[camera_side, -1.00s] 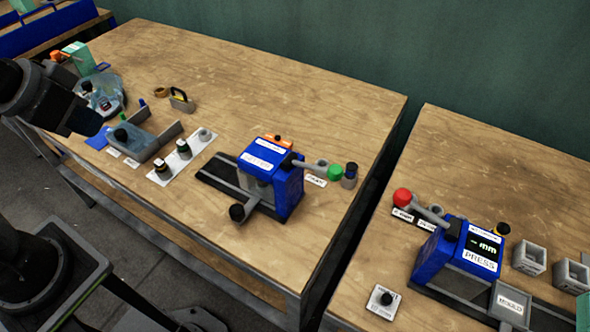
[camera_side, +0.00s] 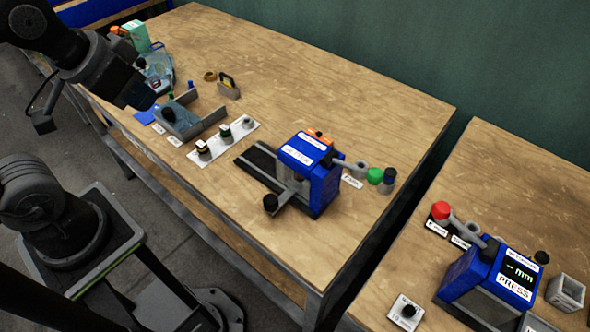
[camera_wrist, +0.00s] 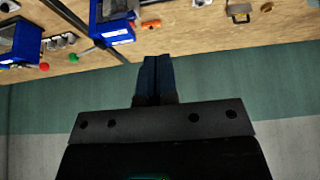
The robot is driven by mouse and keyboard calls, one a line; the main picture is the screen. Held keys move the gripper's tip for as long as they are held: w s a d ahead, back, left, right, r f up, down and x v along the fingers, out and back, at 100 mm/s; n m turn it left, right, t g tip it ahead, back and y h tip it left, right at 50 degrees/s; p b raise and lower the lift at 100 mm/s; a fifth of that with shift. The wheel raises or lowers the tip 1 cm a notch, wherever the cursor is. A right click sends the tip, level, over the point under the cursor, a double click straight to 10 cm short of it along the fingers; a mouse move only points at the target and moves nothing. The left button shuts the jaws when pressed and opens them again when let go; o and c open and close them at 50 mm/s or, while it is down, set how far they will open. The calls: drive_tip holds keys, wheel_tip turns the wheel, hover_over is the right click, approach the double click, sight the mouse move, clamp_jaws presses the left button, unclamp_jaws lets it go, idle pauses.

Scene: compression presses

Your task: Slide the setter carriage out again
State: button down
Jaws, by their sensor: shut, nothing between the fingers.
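The setter is a blue box-shaped machine (camera_side: 318,178) on the near bench in the side view, with a dark rail (camera_side: 255,160) running out to its left. A grey carriage arm (camera_side: 285,194) with a black knob (camera_side: 270,202) sticks out from its front; how far the carriage sits inside is hard to tell. A lever with a green ball (camera_side: 375,176) points right. My gripper (camera_side: 143,97) is at the upper left, well away from the setter. In the wrist view my fingers (camera_wrist: 156,78) are together and empty. The setter also shows inverted in the wrist view (camera_wrist: 112,22).
A blue press (camera_side: 490,285) with a red-ball lever (camera_side: 440,210) stands on the right bench, across a gap. A grey angled fence (camera_side: 200,125) is near my gripper. The bench behind the setter is clear.

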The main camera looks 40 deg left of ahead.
idle(0.4)
drive_tip(key=w+d+f+m+g+y, duration=0.1)
drive_tip(key=w+d+f+m+g, duration=0.1)
drive_tip(key=w+d+f+m, duration=0.5)
drive_tip(key=w+d+f+m+g+y, duration=0.2)
drive_tip(key=w+d+f+m+g, duration=0.1)
drive_tip(key=d+m, duration=0.7)
drive_tip(key=s+d+f+m+y, duration=0.1)
drive_tip(key=d+f+m, duration=0.3)
drive_tip(key=d+f, duration=0.35)
drive_tip(key=x, duration=0.9)
drive_tip(key=shift+w+a+f, duration=0.1)
drive_tip(key=shift+a+f, duration=0.05)
drive_tip(key=shift+a, duration=0.35)
drive_tip(key=a, duration=0.1)
drive_tip(key=w+a, duration=0.1)
drive_tip(key=a, duration=0.1)
drive_tip(key=shift+t, duration=0.3)
drive_tip(key=shift+a, duration=0.4)
